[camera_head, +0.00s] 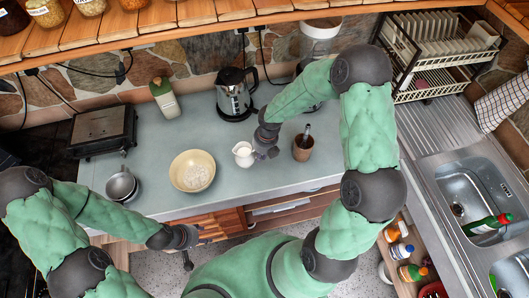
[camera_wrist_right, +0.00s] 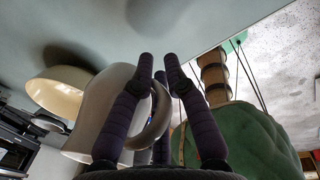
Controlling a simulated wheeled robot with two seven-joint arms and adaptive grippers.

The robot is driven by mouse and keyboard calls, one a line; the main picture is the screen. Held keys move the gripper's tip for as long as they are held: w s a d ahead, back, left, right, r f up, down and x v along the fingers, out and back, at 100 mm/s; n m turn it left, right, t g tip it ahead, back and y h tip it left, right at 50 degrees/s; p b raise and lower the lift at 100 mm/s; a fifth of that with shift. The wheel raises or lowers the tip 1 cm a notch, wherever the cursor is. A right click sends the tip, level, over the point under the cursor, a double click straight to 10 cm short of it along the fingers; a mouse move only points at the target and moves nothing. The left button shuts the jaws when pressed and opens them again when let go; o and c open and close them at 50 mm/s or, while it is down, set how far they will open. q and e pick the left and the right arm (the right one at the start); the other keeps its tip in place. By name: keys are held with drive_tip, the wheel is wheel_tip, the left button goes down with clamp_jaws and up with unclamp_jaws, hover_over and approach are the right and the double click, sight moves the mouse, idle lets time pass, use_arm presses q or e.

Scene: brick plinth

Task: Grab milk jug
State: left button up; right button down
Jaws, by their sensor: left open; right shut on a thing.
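The white milk jug (camera_head: 243,154) stands on the grey-blue counter in the head view, with pale milk showing at its top. My right gripper (camera_head: 266,153) is at the jug's right side, shut on its handle. In the right wrist view the jug (camera_wrist_right: 95,120) is tilted in the picture, and the fingers of my right gripper (camera_wrist_right: 160,90) close around its handle loop. Whether the jug's base touches the counter is hard to tell. My left gripper (camera_head: 193,237) is open and empty, low in front of the counter's front edge.
A cream bowl (camera_head: 192,171) of white contents sits left of the jug. A brown cup (camera_head: 303,148) with a utensil stands to the right. A sink (camera_head: 470,195) is at right.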

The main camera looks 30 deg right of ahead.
sight(250, 155)
drive_tip(key=s+a+r, duration=0.3)
drive_tip(key=s+a, duration=0.1)
drive_tip(key=a, duration=0.2)
drive_tip(key=shift+a+r+b, duration=0.15)
drive_tip(key=shift+r+b, duration=0.05)
drive_tip(key=shift+b, duration=0.1)
